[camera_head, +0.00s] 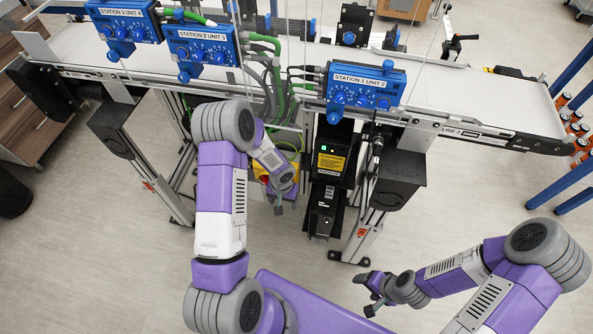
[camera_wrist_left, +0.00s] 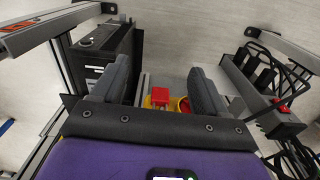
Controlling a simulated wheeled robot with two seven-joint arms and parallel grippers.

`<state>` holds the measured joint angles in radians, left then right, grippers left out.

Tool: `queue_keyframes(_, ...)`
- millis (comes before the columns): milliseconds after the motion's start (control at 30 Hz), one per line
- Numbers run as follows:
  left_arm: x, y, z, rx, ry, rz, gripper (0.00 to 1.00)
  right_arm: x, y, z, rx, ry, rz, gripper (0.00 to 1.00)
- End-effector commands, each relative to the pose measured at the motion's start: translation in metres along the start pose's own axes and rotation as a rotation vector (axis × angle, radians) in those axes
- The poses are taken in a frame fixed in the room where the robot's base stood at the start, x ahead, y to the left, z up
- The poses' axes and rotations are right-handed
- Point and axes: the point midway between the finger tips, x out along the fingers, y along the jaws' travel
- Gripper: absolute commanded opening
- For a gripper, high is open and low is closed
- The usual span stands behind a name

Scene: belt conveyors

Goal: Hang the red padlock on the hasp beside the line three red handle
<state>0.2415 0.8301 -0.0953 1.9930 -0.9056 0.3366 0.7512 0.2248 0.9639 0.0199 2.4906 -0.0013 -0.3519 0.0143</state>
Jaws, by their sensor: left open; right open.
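My left gripper (camera_head: 281,198) hangs in front of the conveyor frame, left of the black unit with the yellow caution label. In the left wrist view its two dark fingers (camera_wrist_left: 163,88) are wide apart and hold nothing. Between and beyond them is a small red block (camera_wrist_left: 160,97), which may be the red padlock; I cannot be sure. It is among yellow and red parts, seen partly behind the left gripper in the head view. My right gripper (camera_head: 370,291) is open and empty, low over the floor. I cannot make out the hasp or the line three red handle.
The conveyor (camera_head: 455,92) with a LINE 3 label runs across the back. Blue station units (camera_head: 364,86) hang on its near side, with green and grey hoses. The black caution-label unit (camera_head: 331,160) and frame legs stand below. The floor around my right gripper is clear.

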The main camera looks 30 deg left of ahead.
Motion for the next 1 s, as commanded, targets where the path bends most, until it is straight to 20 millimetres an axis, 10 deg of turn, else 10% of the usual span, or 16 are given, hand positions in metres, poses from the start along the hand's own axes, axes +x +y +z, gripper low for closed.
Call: queue_keyframes(1000, -0.192, 0.046, 0.017, 0.116, 0.002, -0.002, 0.74, -0.106, -0.04, 0.005, 0.0, -0.001, 0.0, 0.7)
